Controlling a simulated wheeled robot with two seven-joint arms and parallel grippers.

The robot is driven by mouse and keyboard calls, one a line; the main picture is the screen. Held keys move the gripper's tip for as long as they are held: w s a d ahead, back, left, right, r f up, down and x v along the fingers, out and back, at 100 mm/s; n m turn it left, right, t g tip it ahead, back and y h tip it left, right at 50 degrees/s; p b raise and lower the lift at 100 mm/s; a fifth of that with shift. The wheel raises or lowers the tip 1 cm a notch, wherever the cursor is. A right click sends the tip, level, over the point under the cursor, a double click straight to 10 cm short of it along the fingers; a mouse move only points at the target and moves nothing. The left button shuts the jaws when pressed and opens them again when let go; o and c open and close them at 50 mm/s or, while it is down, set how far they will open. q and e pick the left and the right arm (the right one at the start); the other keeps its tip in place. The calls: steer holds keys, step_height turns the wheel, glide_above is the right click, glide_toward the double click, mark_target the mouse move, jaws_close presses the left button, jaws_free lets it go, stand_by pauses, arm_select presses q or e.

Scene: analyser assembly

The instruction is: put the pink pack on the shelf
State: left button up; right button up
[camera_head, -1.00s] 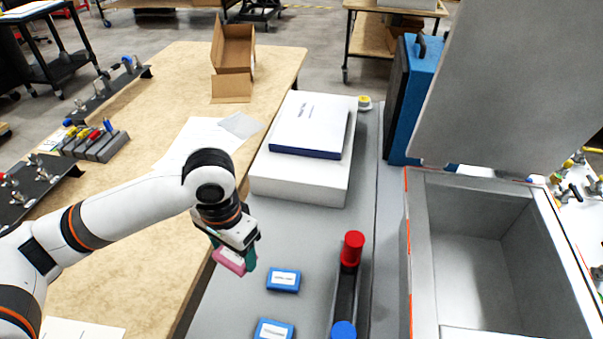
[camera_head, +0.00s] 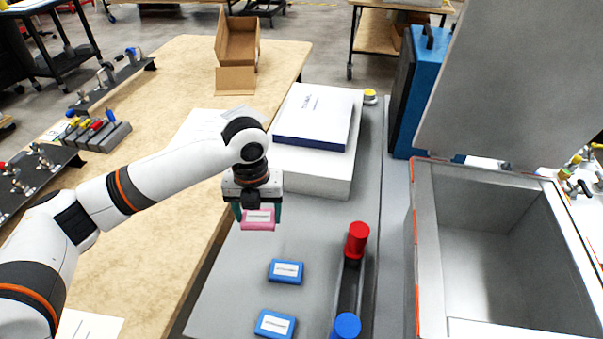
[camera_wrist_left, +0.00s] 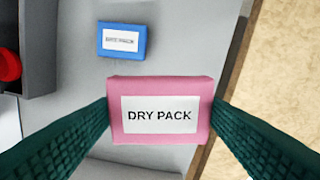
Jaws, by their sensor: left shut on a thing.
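The pink pack (camera_head: 258,220) has a white label that reads "DRY PACK" in the left wrist view (camera_wrist_left: 160,110). My left gripper (camera_head: 258,214) is shut on it, with a green finger on each side. It holds the pack above the grey shelf surface (camera_head: 235,275), left of the white box. Whether the pack touches anything below cannot be told. Two blue packs, one nearer the gripper (camera_head: 286,271) and one farther down (camera_head: 275,324), lie on the grey surface. The nearer one also shows in the left wrist view (camera_wrist_left: 122,40). My right gripper is not in view.
A white box (camera_head: 318,172) with a blue-edged book (camera_head: 313,115) on top stands behind the gripper. A dark rack (camera_head: 349,287) holds a red-capped and a blue-capped item. An open grey case (camera_head: 427,260) is at right. A wooden table (camera_head: 150,210) lies at left.

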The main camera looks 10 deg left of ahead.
arm_select(q)
steer(key=shift+w+f+m, duration=0.2)
steer(key=shift+w+m, duration=0.1)
steer(key=shift+m, duration=0.7)
glide_above(264, 246)
step_height(264, 246, down, 5)
steer(key=shift+r, duration=0.2)
steer(key=shift+f, duration=2.65)
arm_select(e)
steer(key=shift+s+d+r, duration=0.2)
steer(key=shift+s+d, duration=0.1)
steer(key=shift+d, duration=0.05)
arm_select(q)
steer(key=shift+f, duration=0.1)
steer(key=o, duration=1)
steer(key=shift+c, duration=0.2)
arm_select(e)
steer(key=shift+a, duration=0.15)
